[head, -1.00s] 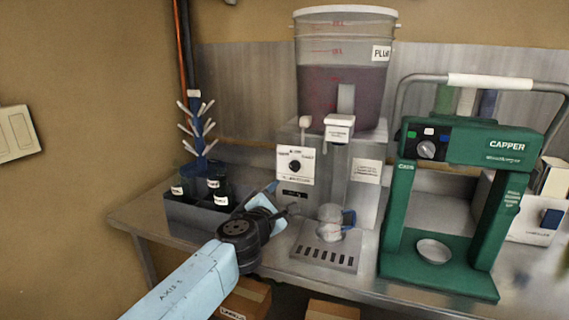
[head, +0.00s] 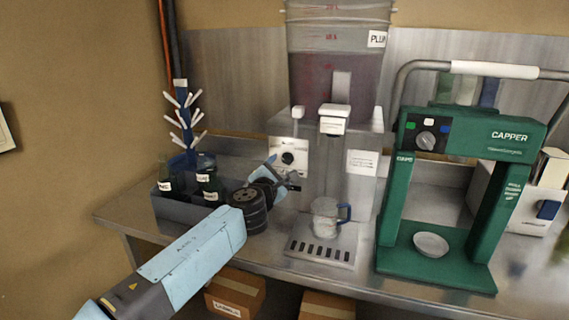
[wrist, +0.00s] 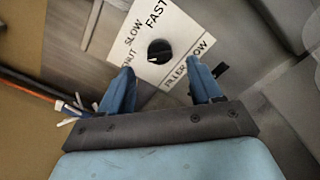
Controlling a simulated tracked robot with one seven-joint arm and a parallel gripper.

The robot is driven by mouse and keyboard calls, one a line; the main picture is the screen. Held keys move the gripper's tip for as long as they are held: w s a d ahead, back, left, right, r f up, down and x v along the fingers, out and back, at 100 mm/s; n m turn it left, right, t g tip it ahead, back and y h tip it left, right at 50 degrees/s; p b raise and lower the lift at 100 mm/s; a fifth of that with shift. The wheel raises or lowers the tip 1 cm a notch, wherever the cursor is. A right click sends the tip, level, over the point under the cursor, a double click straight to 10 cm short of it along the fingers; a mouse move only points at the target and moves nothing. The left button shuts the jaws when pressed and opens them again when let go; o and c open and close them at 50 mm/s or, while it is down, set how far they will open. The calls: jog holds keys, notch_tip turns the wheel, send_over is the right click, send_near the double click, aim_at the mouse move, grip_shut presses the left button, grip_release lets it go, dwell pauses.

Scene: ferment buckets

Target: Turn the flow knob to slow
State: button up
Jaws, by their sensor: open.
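The flow knob (head: 288,158) is a round black dial on a white panel (head: 277,146) on the filler's front. In the wrist view the knob (wrist: 159,50) sits ahead of and between my fingertips, not touched. The labels SLOW, FAST and a partly hidden SHUT surround it. A small pale mark shows at the knob's lower-left edge, roughly on the SHUT side; its exact setting is hard to tell. My gripper (wrist: 162,80) is open and empty, with blue fingers apart. In the head view my gripper (head: 284,178) is just below and in front of the panel.
A clear jug with blue handle (head: 326,218) stands on the drip tray (head: 320,252) under the tap (head: 334,120). The green capper (head: 396,205) is at right. A grey crate of dark bottles (head: 180,208) and a bottle tree (head: 184,125) are at left.

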aim_at(286, 161)
jog(key=shift+x, duration=2.55)
jog(key=shift+c, duration=0.2)
